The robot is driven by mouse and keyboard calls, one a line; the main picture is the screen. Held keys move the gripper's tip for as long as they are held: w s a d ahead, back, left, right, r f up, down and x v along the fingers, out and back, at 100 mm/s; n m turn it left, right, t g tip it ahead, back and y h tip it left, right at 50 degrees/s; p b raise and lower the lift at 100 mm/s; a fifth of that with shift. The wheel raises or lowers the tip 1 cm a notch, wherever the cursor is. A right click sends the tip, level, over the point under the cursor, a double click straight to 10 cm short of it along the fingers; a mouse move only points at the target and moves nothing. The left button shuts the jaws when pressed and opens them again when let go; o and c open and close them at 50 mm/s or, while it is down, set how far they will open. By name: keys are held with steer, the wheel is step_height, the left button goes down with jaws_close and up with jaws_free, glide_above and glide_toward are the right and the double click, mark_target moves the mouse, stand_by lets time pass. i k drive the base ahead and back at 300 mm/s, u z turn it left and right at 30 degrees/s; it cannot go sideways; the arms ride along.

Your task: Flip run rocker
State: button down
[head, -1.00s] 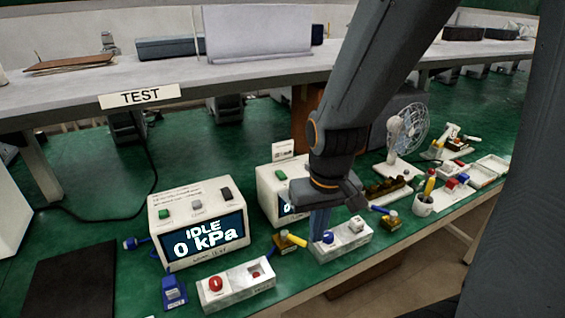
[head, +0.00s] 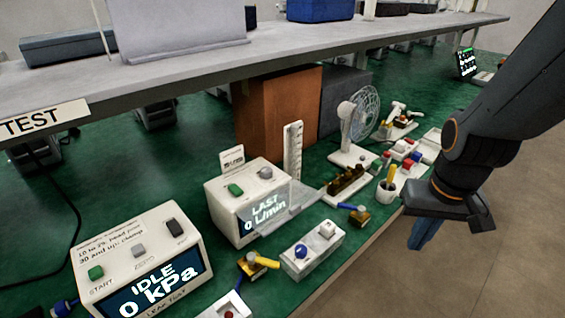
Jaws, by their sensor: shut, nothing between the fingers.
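A small white control box (head: 312,250) sits near the bench's front edge, with a round blue button (head: 301,250) and a raised white switch (head: 327,230) on top. I cannot read a label that marks the run rocker. The flow unit (head: 255,205) behind it reads "LAST 0 L/min" and has a green button (head: 235,189). The leak test unit (head: 140,265) at lower left reads "IDLE 0 kPa" and has a dark rocker-like switch (head: 174,227). My gripper (head: 422,234) is shut and empty, right of the white box and apart from it, beyond the bench's front edge.
A pen cup (head: 388,190) and a fan (head: 355,125) stand farther back. A shelf (head: 250,62) overhangs the bench. Open floor lies at right.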

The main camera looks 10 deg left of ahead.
mark_target(235, 190)
steer(key=z, duration=0.15)
steer(key=k, duration=0.75)
steer(key=u, duration=1.15)
steer(key=i, duration=0.35)
